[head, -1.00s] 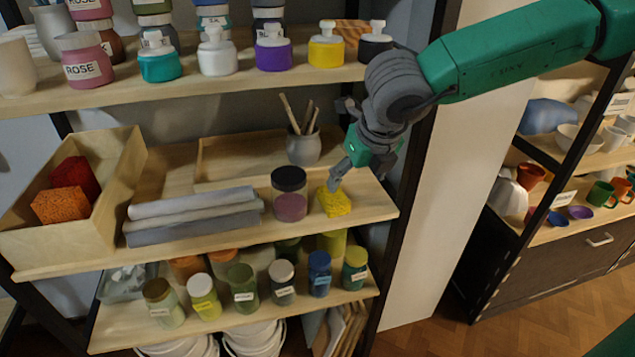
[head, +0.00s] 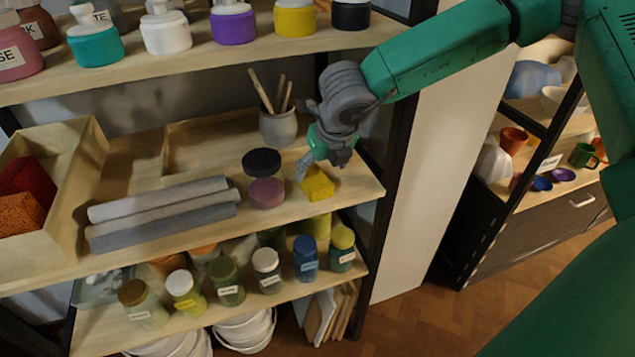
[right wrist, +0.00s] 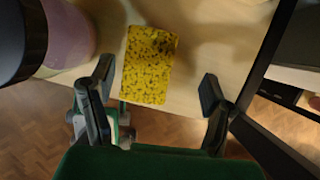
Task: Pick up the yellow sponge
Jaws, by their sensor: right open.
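The yellow sponge (head: 317,186) lies on the middle shelf (head: 352,196) near its right front corner, beside a jar of pink material with a black lid (head: 264,178). My right gripper (head: 320,168) is just above and behind it in the head view, fingers pointing down. In the right wrist view the speckled sponge (right wrist: 150,65) lies between the two open dark fingers (right wrist: 158,92), towards the far side, with a gap to the right finger. The left finger is close to its lower left edge; I cannot tell whether they touch. My left gripper is not in view.
Rolled grey cloths (head: 165,212) lie left of the jar. A grey pot with brushes (head: 279,127) stands behind. A wooden bin (head: 75,200) holds red and orange blocks. The upper shelf (head: 190,62) and a dark upright (head: 395,130) bound the space. Small jars stand below.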

